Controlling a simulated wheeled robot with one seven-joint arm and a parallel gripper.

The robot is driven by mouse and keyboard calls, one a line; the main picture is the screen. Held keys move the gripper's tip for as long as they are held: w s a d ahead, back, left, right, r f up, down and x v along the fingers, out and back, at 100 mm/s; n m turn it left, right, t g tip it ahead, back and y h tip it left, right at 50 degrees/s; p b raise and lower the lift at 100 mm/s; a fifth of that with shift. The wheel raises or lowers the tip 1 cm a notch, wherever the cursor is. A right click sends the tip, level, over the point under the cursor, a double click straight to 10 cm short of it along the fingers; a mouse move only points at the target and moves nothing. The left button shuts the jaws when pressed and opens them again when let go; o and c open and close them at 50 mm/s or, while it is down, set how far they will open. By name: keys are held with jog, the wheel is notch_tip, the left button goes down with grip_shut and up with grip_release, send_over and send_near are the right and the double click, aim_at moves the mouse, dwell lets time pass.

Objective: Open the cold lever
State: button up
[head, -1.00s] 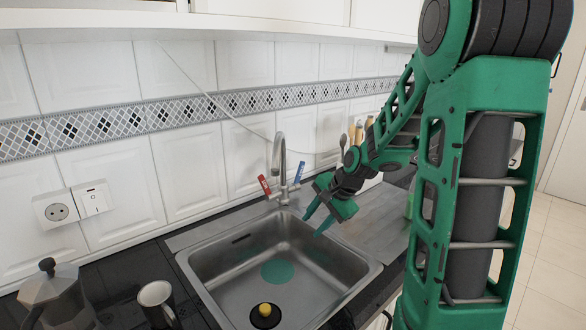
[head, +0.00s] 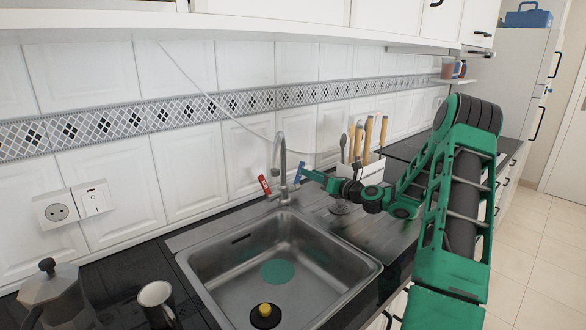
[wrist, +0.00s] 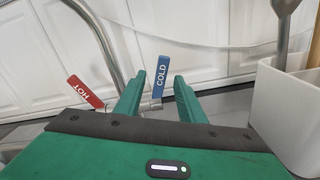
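The blue cold lever (head: 299,171) is on the right side of the steel faucet (head: 280,158). In the wrist view the lever (wrist: 160,76), marked COLD, stands upright between and just beyond the fingertips. My gripper (head: 305,178) is at the lever; in the wrist view its green fingers (wrist: 158,88) are open, one on each side of the lever, with the left finger close to it. I cannot tell whether they touch. The red hot lever (head: 264,184) is on the faucet's left side; it also shows in the wrist view (wrist: 85,92), marked HOT.
The steel sink (head: 256,250) lies below the faucet. A white utensil holder (wrist: 290,115) stands close on the gripper's right, with wooden-handled utensils (head: 368,138). A mug (head: 157,303) and a moka pot (head: 60,300) stand at the left. The tiled wall is behind.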

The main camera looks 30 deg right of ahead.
jog(key=shift+m, duration=0.3)
jog(key=x, duration=1)
jog(key=shift+w+d+r, duration=0.2)
jog(key=shift+w+d, duration=0.05)
jog(key=shift+w, duration=0.2)
grip_shut()
